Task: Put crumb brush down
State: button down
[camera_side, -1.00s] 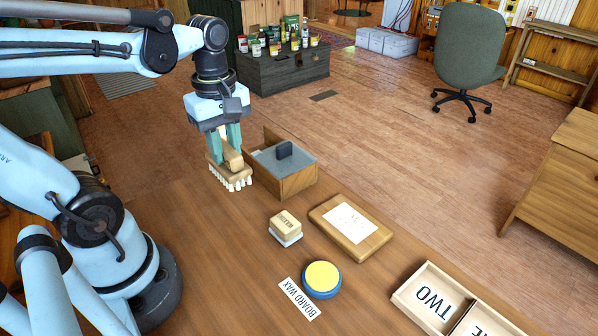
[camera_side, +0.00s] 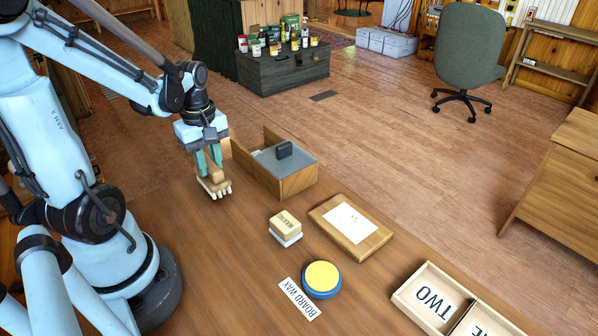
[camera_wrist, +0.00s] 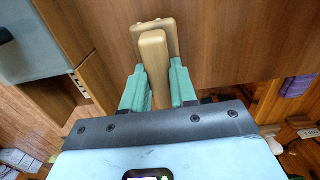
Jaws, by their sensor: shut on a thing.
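My gripper (camera_side: 209,160) is shut on the wooden handle of the crumb brush (camera_side: 214,187), at the left of the side view. The brush has a pale wooden block with white bristle tufts pointing down. It is beside the left end of the open wooden box with a grey lining. Whether the bristles touch the table (camera_side: 225,260) cannot be told. In the wrist view the brush (camera_wrist: 153,45) stands between the teal fingers (camera_wrist: 158,88), its block beyond the handle.
The open wooden box (camera_side: 298,181) holds a dark block (camera_side: 284,150). A small labelled block (camera_side: 286,224), a board with paper (camera_side: 350,240), a round yellow-topped tin (camera_side: 322,277), a BOARD WAX label (camera_side: 299,299) and a divided tray (camera_side: 400,294) lie to the right.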

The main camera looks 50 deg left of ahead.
aim_at(209, 163)
jog(key=shift+f, duration=0.45)
jog(key=shift+f, duration=0.1)
jog(key=c, duration=0.9)
grip_release()
notch_tip(209, 163, up, 12)
jog(key=w+d+m+t, duration=0.2)
jog(key=d+m, duration=0.3)
jog(key=m, duration=0.1)
jog(key=w+d+f+m+t, duration=0.1)
jog(key=w+d+m+t, duration=0.1)
jog(key=d+m, duration=0.3)
jog(key=w+d+f+m+t, duration=0.1)
jog(key=d+m+t, duration=0.2)
jog(key=d+m, duration=0.2)
jog(key=shift+w+d+f+m, duration=0.15)
jog(key=shift+w+d+m, duration=0.2)
jog(key=shift+m, duration=0.65)
jog(key=shift+a, duration=0.1)
